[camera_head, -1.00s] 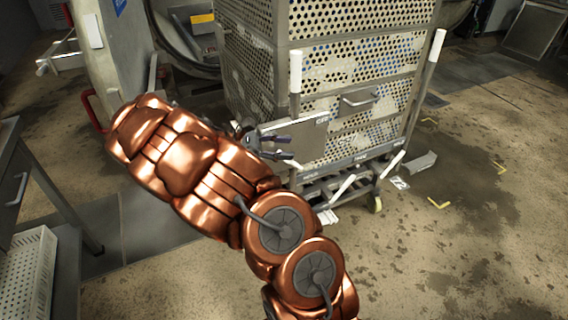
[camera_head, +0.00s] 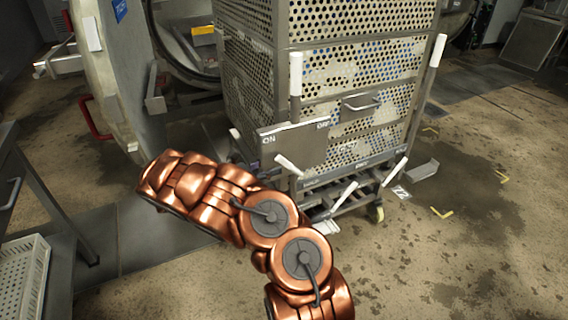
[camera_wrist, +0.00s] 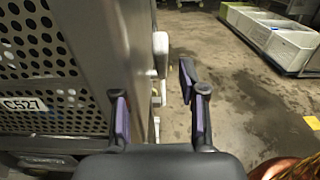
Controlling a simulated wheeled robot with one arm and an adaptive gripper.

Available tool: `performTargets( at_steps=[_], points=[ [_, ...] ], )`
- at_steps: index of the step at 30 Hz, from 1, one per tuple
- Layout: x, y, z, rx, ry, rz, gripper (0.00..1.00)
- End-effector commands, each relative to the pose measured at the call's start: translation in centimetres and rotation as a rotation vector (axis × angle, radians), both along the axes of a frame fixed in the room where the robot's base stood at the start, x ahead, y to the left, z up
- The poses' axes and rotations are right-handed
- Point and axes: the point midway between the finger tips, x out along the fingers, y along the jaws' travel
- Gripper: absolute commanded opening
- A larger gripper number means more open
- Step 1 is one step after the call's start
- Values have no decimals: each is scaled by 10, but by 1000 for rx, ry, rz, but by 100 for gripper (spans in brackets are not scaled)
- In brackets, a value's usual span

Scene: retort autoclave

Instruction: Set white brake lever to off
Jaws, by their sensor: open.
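A grey plate (camera_head: 300,146) marked ON at its left end and OFF at its right is on the corner of a perforated trolley. Just below it a short white lever (camera_head: 289,166) tilts, its upper end pointing up-left toward the ON side. My gripper is mostly hidden behind my copper arm in the head view, left of the plate. In the wrist view my gripper (camera_wrist: 153,90) is open, its two dark fingers with purple pads apart. White parts (camera_wrist: 160,55) on the trolley edge show beyond and between the fingers; I cannot tell whether one is the lever.
The perforated trolley (camera_head: 345,70) has upright posts with white grips (camera_head: 296,72). Two more white-ended levers (camera_head: 345,195) are low at its base. An open round door (camera_head: 103,75) stands left. A white basket (camera_head: 25,280) is at lower left. Floor at right is mostly clear.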

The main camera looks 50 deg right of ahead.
Motion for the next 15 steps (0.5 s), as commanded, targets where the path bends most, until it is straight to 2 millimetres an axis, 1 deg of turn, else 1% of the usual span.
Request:
performTargets(
  at_steps=[1, 6, 10, 15],
  points=[
    [-3, -9, 1, 0, 0, -2, 42],
    [-12, -30, 1, -1, -1, -4, 42],
    [-15, -40, 1, -2, 0, -4, 42],
    [-17, -45, 0, 0, -1, -2, 42]
  ],
)
